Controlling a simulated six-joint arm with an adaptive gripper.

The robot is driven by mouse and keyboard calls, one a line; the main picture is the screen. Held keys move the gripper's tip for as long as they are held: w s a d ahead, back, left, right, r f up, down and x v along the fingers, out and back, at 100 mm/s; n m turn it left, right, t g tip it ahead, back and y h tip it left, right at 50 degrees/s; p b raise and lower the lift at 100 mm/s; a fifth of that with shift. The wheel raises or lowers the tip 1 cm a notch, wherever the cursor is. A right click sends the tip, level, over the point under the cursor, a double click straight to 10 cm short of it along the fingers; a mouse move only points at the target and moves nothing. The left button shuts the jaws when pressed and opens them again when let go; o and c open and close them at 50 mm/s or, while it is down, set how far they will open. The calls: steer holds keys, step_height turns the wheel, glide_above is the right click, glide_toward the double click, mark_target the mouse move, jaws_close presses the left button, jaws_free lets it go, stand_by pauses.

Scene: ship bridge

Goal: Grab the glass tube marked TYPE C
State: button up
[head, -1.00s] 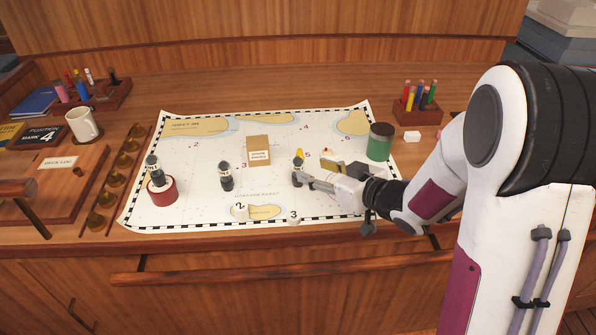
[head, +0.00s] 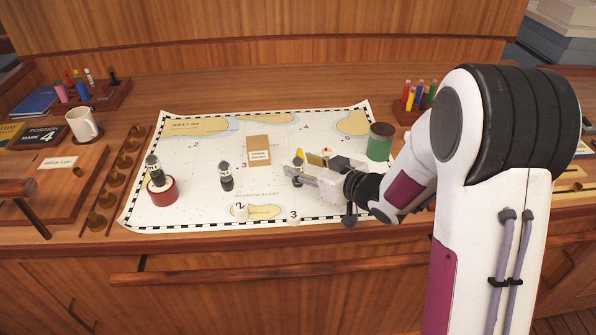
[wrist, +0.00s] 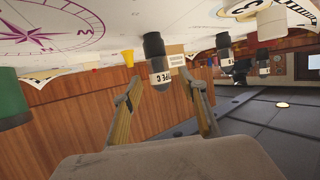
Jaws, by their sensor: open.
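The glass tube marked TYPE C (wrist: 161,77) shows upside down in the wrist view, with a dark cap on the chart side and a white label. It lies between the two finger lines, near the tips, with gaps on both sides. In the head view the tube (head: 297,184) is mostly hidden behind a finger. My gripper (head: 297,167) is open, low over the chart, pointing left. Its fingers (wrist: 163,76) hold nothing.
The chart (head: 200,213) lies flat on the wooden desk. A yellow piece (head: 298,154) is close behind my fingers.

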steer(key=shift+x, duration=1.25)
steer(key=shift+c, duration=0.4)
steer(key=c, duration=1.1)
